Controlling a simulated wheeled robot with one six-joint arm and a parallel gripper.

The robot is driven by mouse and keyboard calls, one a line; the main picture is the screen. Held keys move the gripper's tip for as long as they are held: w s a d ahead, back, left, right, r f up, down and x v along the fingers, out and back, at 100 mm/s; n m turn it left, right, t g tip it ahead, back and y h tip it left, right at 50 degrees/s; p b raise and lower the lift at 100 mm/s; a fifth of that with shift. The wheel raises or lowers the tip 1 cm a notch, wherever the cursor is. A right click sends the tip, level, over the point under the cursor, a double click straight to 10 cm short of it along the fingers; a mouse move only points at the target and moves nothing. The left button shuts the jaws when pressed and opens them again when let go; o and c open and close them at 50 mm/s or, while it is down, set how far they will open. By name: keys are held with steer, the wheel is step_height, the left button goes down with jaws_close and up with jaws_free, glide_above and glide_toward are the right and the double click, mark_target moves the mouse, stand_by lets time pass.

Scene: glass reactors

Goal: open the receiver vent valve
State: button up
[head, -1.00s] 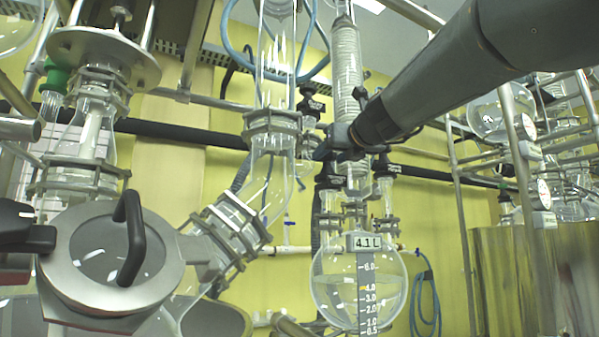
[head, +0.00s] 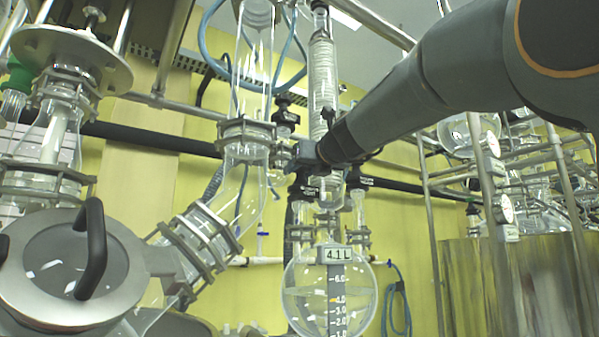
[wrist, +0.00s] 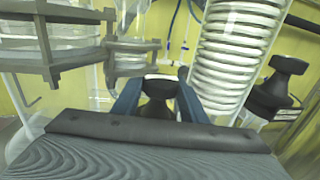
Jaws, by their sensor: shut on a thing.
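The round glass receiver flask (head: 330,300) has a scale strip and a "4.1 L" display. Black valve knobs with small labels sit around its top: a left knob (head: 303,188), a right knob (head: 358,182) and an upper knob (head: 283,104). I cannot read the labels. My gripper (head: 296,160) is at the glass column above the flask, beside the coil condenser (head: 322,75). In the wrist view, my gripper's blue fingers (wrist: 158,98) are shut on a black knob (wrist: 158,88). Its lower part is hidden behind my gripper's body.
A second black knob (wrist: 286,75) stands to the right in the wrist view, beyond the coil. Clamped glass flanges (head: 245,135) are close on the left. A lidded steel vessel (head: 70,265) is at lower left. Metal frame poles (head: 490,190) stand at right.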

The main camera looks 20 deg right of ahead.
steer(key=shift+f+y+b, duration=0.1)
steer(key=shift+y+b, duration=0.2)
steer(key=shift+w+d+f+n+g+y+b, duration=0.15)
steer(key=shift+n+g+y+b, duration=0.15)
steer(key=shift+n+y+b, duration=0.45)
steer(key=shift+n+g+y+b, duration=0.4)
steer(key=shift+n+y, duration=0.25)
steer(key=shift+y, duration=0.4)
steer(key=n+y+p, duration=0.1)
steer(key=n+g+y+p, duration=0.1)
steer(key=y, duration=0.1)
steer(key=shift+r+g, duration=0.3)
steer(key=shift+r, duration=0.05)
steer(key=n+g+y+p, duration=0.1)
steer(key=p, duration=0.1)
steer(key=n+g+y+p, duration=0.1)
steer(key=y, duration=0.1)
steer(key=shift+s+a+f+n+g+p, duration=0.1)
steer(key=shift+s+a+n+g+p, duration=0.1)
steer(key=shift+n+g+p, duration=0.2)
steer(key=o, duration=0.8)
